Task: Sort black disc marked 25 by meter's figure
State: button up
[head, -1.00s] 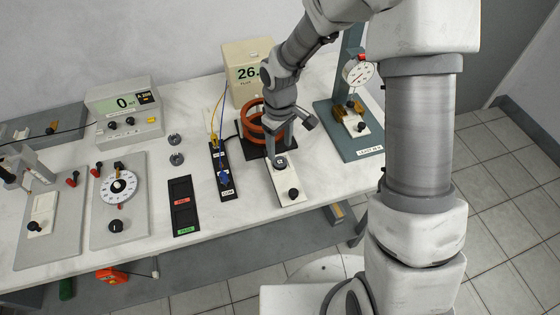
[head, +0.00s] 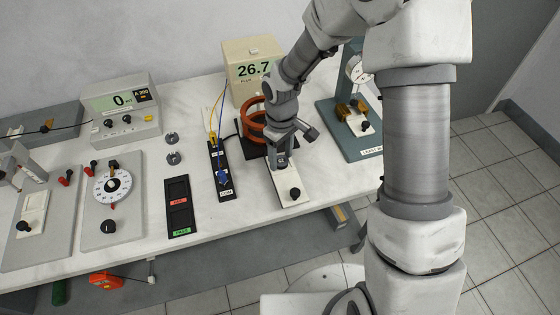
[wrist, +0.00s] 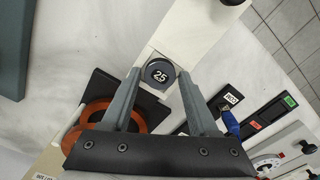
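The black disc marked 25 (wrist: 159,76) sits on the white slide (wrist: 198,30) in the wrist view. My gripper (wrist: 159,84) is open, with one finger on each side of the disc and a small gap showing. In the head view my gripper (head: 282,154) is down over the slide (head: 290,183), in front of the orange coil (head: 253,122), and mostly hides the disc. The cream meter (head: 253,69) behind the coil reads 26.7. A black tray (head: 167,209) with a red label and a green PASS label lies to the left; its pockets look empty.
Two small grey discs (head: 172,158) lie left of the black strip with blue and yellow leads (head: 226,190). A grey meter (head: 122,108) reads 0. A green stand (head: 364,147) is close on the right. The slide's black knob (head: 295,194) stands near the bench's front edge.

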grip_shut()
jog(key=shift+r+p, duration=1.5)
jog(key=shift+r, duration=0.5)
